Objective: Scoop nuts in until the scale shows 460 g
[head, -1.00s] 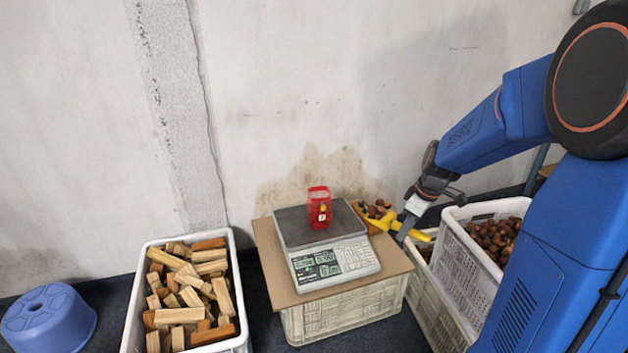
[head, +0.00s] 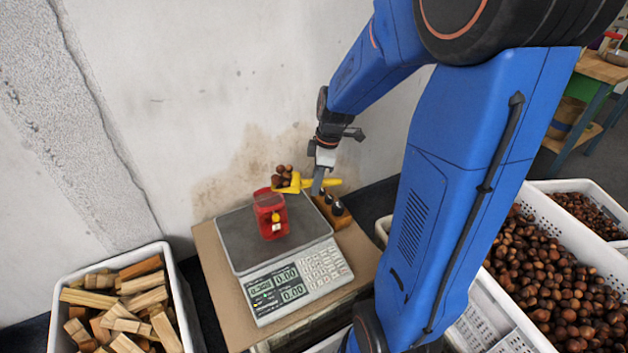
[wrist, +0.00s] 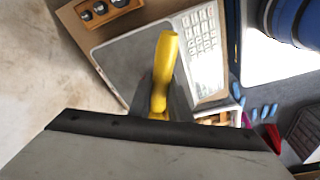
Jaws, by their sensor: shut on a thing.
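My gripper (head: 318,184) is shut on a yellow scoop (head: 296,187), which is loaded with several brown nuts (head: 283,175). The scoop is above the back right of the scale, close to a red bag (head: 270,213). The bag stands upright on the plate of the scale (head: 240,240). I cannot tell whether the scoop's lip touches the bag. The display is lit, but its digits are too small to read surely. In the wrist view the scoop's yellow handle (wrist: 165,65) shows between the fingers; its bowl and nuts are hidden.
A wooden block with weights (head: 333,211) stands behind the scale's right side. A white crate of nuts (head: 588,245) is at the right, with another beyond it. A crate of wood pieces (head: 165,258) stands at the left. The wall is close behind.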

